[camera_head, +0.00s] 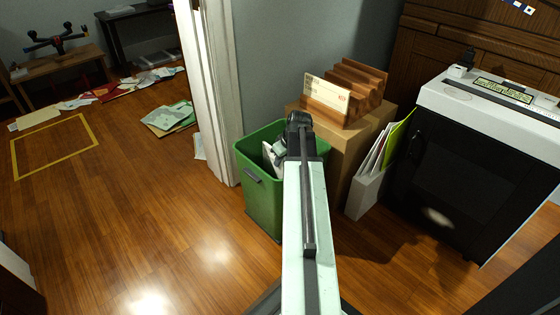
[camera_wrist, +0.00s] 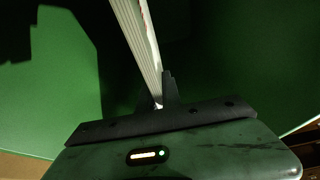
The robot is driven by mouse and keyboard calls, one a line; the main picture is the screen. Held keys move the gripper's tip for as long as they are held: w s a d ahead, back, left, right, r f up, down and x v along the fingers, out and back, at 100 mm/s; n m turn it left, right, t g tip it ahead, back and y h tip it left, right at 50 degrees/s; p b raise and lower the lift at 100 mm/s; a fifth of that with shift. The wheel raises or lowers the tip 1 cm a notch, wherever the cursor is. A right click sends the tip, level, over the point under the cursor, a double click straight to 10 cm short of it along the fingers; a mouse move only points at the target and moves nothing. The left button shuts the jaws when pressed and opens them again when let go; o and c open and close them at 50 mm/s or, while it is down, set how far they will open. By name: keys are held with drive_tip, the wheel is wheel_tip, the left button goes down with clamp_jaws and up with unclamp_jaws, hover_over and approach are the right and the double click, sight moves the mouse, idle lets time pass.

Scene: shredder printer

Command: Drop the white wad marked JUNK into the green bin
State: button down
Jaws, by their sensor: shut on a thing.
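The green bin (camera_head: 262,200) stands on the floor in the middle of the head view, beside a white door frame. My arm reaches over its rim, and my gripper (camera_head: 279,150) is within the bin's opening, partly hidden by the arm. In the wrist view my gripper (camera_wrist: 162,92) is shut on a white wad (camera_wrist: 140,40), seen edge-on as a thin layered strip with a trace of red. Green bin walls (camera_wrist: 60,100) surround it there. White also shows in the opening in the head view (camera_head: 268,158). No JUNK marking is readable.
A cardboard-coloured box (camera_head: 345,157) with a wooden letter rack (camera_head: 354,90) stands right of the bin. A white file holder (camera_head: 366,190) and a black-and-white machine (camera_head: 450,170) are further right. Papers (camera_head: 170,117) lie beyond the door frame. Floor left of the bin is clear.

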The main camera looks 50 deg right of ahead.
drive_tip(key=shift+f+b, duration=0.35)
drive_tip(key=shift+f, duration=0.35)
drive_tip(key=c, duration=1.5)
unclamp_jaws()
drive_tip(key=shift+o, duration=0.2)
drive_tip(key=shift+r, duration=0.1)
drive_tip(key=p+v, duration=0.7)
drive_tip(key=v, duration=0.1)
drive_tip(key=shift+w+p, duration=0.1)
drive_tip(key=shift+p, duration=0.2)
